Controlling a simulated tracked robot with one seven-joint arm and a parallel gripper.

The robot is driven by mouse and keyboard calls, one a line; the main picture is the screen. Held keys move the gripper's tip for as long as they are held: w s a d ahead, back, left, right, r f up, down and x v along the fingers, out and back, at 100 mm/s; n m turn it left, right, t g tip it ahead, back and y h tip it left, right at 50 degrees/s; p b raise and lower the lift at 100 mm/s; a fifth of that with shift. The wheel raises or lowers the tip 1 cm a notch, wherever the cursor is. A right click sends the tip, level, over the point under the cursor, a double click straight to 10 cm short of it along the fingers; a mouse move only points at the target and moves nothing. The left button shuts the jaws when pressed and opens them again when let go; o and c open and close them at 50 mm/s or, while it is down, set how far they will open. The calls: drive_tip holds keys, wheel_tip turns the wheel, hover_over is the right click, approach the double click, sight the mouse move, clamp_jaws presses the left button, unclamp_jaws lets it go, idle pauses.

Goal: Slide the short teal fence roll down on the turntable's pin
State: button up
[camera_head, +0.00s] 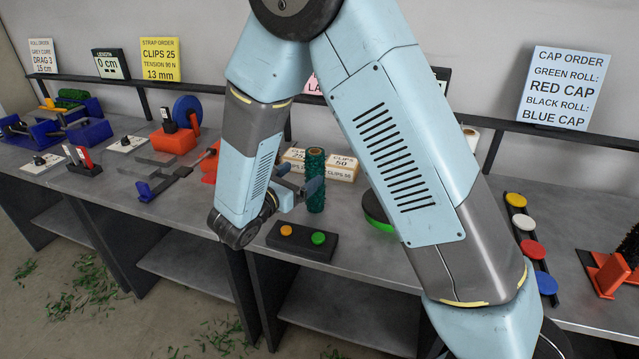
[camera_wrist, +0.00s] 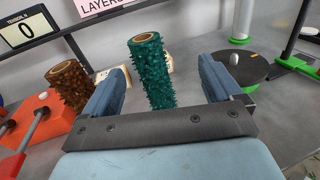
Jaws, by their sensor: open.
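The teal fence roll (camera_head: 316,178) stands upright on the bench behind the button box in the head view. In the wrist view the same roll (camera_wrist: 150,68) shows its open brown core at the top, and its foot is hidden by my gripper's crossbar. My gripper (camera_head: 298,178) is open, its two blue fingers either side of the roll, with a visible gap on the right finger's side in the wrist view (camera_wrist: 160,80). The turntable (camera_wrist: 250,68) is a dark disc with green parts at the right; a small whitish peg, perhaps its pin, stands on it. My arm partly hides the turntable (camera_head: 379,222) in the head view.
A black box (camera_head: 302,238) with orange and green buttons sits before the roll. Clip boxes (camera_head: 342,167) stand behind it. A brown roll (camera_wrist: 72,84) stands left by an orange device (camera_wrist: 40,115). A post with a green foot (camera_wrist: 240,40) stands behind the turntable.

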sight(309, 165)
drive_tip(key=shift+n+t+y, duration=0.4)
drive_tip(key=shift+n+t, duration=0.1)
drive_tip(key=shift+n, duration=0.1)
drive_tip(key=w, duration=0.2)
drive_tip(key=w+d+f, duration=0.1)
drive_tip(key=w, duration=0.1)
drive_tip(key=w+d, duration=0.1)
drive_tip(key=w, duration=0.2)
drive_tip(key=shift+d+f, duration=0.1)
drive_tip(key=shift+f, duration=0.05)
drive_tip(key=shift+x, duration=2.75)
drive_tip(key=shift+s+d, duration=0.1)
drive_tip(key=shift+c, duration=0.3)
drive_tip(key=c, duration=1.4)
